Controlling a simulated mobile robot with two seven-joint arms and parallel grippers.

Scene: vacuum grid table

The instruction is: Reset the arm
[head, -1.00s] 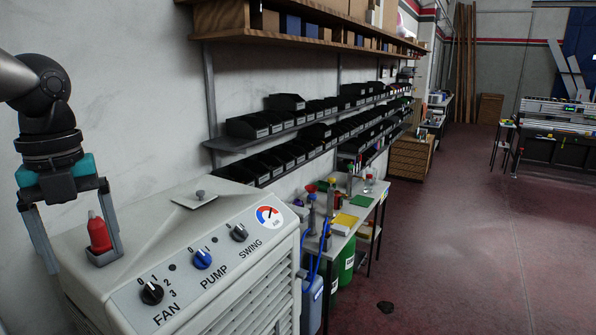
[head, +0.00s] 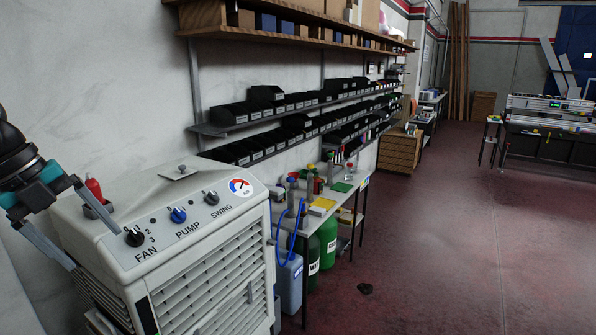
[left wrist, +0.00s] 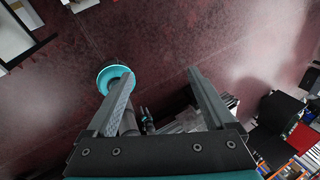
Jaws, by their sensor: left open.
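My left gripper (head: 97,250) is at the left edge of the head view, in front of the white cooler's left side. It is tilted, with its two grey fingers spread apart and pointing down to the right. Nothing is between them. In the left wrist view the open fingers (left wrist: 158,80) also show, with dark red floor beyond them. One finger overlaps the cooler's front corner near the fan knob (head: 135,237) in the picture; I cannot tell whether it touches. My right gripper is not in view.
The white cooler (head: 222,252) stands close by, with a red-tipped item (head: 94,189) on its top. Behind it are a side table (head: 335,200) with bottles and shelves of black bins (head: 270,97) along the wall.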

